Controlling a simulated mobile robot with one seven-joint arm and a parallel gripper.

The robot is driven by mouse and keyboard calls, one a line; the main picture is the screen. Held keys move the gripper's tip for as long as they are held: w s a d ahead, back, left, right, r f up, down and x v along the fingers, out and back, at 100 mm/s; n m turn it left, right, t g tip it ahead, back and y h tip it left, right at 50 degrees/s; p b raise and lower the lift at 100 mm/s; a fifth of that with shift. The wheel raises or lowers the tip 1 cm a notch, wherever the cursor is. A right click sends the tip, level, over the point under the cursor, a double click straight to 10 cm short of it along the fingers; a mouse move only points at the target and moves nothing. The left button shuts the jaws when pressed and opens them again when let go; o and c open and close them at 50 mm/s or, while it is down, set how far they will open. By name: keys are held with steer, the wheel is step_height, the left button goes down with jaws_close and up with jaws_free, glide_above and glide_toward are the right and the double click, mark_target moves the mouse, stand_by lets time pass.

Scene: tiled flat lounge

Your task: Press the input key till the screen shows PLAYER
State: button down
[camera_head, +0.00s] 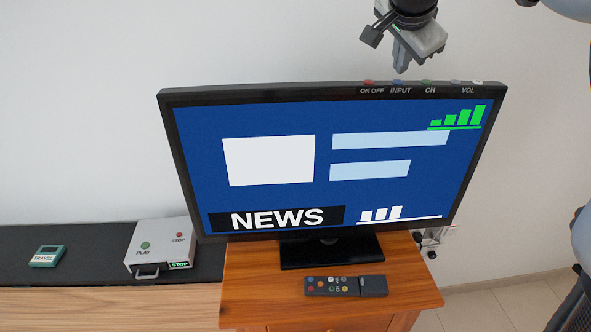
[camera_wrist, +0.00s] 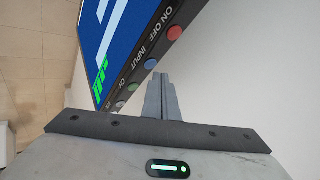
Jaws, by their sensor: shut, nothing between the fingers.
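The television (camera_head: 330,165) stands on a small wooden cabinet, and its screen shows a blue page with the word NEWS. Along its top edge are a red ON OFF key (camera_head: 369,82), a blue INPUT key (camera_head: 398,83), a green CH key (camera_head: 428,82) and paler VOL keys (camera_head: 477,82). In the wrist view the blue INPUT key (camera_wrist: 152,65) lies just beyond my fingertips, with the red ON OFF key (camera_wrist: 174,33) farther up. My gripper (camera_head: 401,70) is shut and empty, pointing down above the top edge near the INPUT key. It looks apart from the key.
A remote control (camera_head: 345,286) lies on the wooden cabinet (camera_head: 250,290) before the television. At left, a white player box (camera_head: 160,245) labelled PLAY and STOP and a green TRAVEL case (camera_head: 46,256) sit on a dark surface. Cables (camera_head: 432,240) hang at the wall.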

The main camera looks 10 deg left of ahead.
mark_target(397, 85)
steer(key=shift+f, duration=0.1)
steer(key=shift+f+b, duration=0.4)
steer(key=shift+b, duration=0.2)
steer(key=shift+f, duration=0.2)
stand_by(0.4)
steer(key=shift+r, duration=0.7)
steer(key=shift+r+p, duration=0.1)
steer(key=shift+p, duration=0.2)
step_height(397, 85, up, 6)
steer(key=p, duration=0.4)
stand_by(0.3)
